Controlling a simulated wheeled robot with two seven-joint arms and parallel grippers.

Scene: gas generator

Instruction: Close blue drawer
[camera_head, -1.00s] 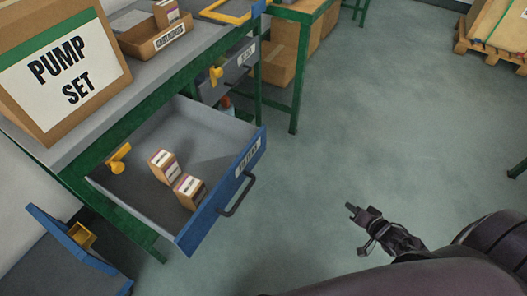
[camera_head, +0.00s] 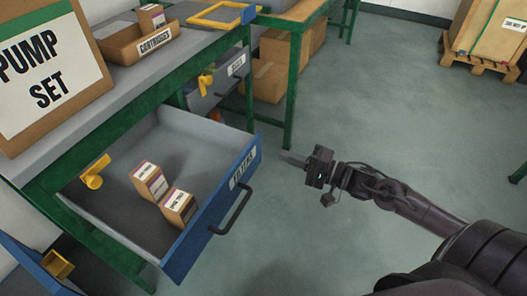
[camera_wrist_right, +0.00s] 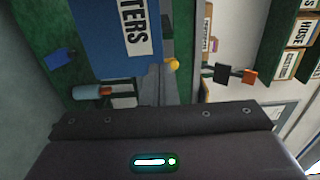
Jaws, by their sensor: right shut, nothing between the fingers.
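The blue drawer (camera_head: 215,222) is pulled out from under the green-framed workbench in the head view. Its front carries a "FILTERS" label (camera_head: 243,168) and a dark handle (camera_head: 232,210). Two small boxes (camera_head: 150,180) and a yellow part (camera_head: 95,172) lie inside it. My right gripper (camera_head: 292,159) is shut and empty, to the right of the drawer front and apart from it, pointing left. In the right wrist view the blue front (camera_wrist_right: 105,38) fills the upper left, and the fingers cannot be made out clearly. My left gripper is not in view.
A "PUMP SET" box (camera_head: 45,75) and a cartridge tray (camera_head: 140,45) stand on the bench top. A grey drawer (camera_head: 225,85) behind is partly open. Another blue drawer (camera_head: 30,262) shows at lower left. Cardboard boxes (camera_head: 268,75) sit beyond.

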